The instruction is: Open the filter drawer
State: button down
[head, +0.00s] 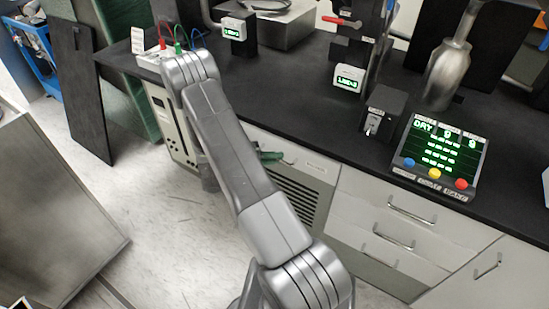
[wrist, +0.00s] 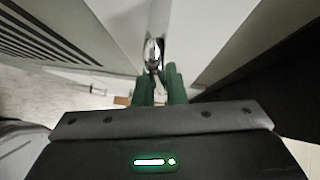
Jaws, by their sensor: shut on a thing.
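The filter drawer (head: 312,166) is a pale front with a small label, under the black counter and above a vented panel. My gripper (head: 270,156) has green fingers and is at the left part of this drawer front. In the wrist view, the green fingers (wrist: 160,88) are close together around the near end of a shiny metal handle (wrist: 153,52). The fingers hide part of the handle. I cannot tell from these views how far the drawer stands out, if at all.
The black counter (head: 300,105) overhangs the cabinets. A dark vented panel (head: 297,198) lies below the drawer. Other drawers with bar handles (head: 410,210) are to the right. A lit control panel (head: 440,155) stands on the counter. Pale floor (head: 165,215) is clear at left.

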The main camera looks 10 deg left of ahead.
jog(key=shift+s, duration=0.15)
jog(key=s+a+p, duration=0.1)
jog(key=s+a, duration=0.3)
jog(key=s, duration=0.8)
jog(key=s+a+p, duration=0.1)
jog(key=s+a, duration=0.4)
jog(key=s, duration=0.7)
jog(key=shift+s, duration=0.15)
jog(key=c, duration=1.5)
grip_release()
jog(key=v, duration=1.4)
jog(key=shift+d, duration=0.1)
jog(key=shift+d, duration=0.1)
jog(key=x, duration=1.3)
jog(key=shift+w+d, duration=0.3)
jog(key=shift+w, duration=0.05)
